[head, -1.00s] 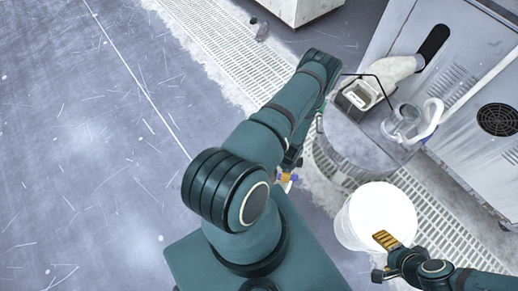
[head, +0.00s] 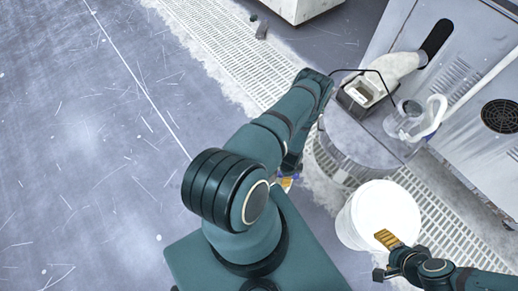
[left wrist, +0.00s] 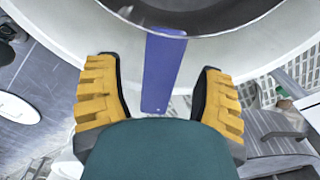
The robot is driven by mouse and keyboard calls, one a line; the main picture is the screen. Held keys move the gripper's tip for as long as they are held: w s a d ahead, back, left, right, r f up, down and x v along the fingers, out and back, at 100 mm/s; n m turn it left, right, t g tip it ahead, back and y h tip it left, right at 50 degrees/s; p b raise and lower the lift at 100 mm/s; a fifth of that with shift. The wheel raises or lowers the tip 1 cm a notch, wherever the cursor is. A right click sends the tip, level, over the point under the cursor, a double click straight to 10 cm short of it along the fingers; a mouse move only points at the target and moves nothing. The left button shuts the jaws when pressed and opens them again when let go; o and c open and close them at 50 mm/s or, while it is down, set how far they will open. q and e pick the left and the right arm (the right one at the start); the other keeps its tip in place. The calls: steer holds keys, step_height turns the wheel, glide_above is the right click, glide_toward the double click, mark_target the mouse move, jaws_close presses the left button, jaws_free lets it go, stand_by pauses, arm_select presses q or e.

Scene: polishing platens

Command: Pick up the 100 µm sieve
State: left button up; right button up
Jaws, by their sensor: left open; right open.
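In the left wrist view my left gripper (left wrist: 157,72) is open, its two yellow ribbed fingers on either side of a flat blue strip (left wrist: 164,70). There is a gap between the strip and each finger. The strip overlaps the rim of a large round pale vessel (left wrist: 60,25) with a dark inside. I read no 100 µm marking, so I cannot tell if this is the sieve. In the head view my arm hides most of the left gripper; a little yellow (head: 287,184) shows. My right gripper (head: 387,240) is open and empty over the white bucket's lower edge.
A white bucket (head: 348,228) stands below a round grey stand (head: 350,145). A dark-rimmed container (head: 360,95) with a black wire handle and a clear jug (head: 404,120) are by the stand. A grey machine (head: 470,75) fills the right.

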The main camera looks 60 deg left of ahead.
arm_select(q)
jaws_close()
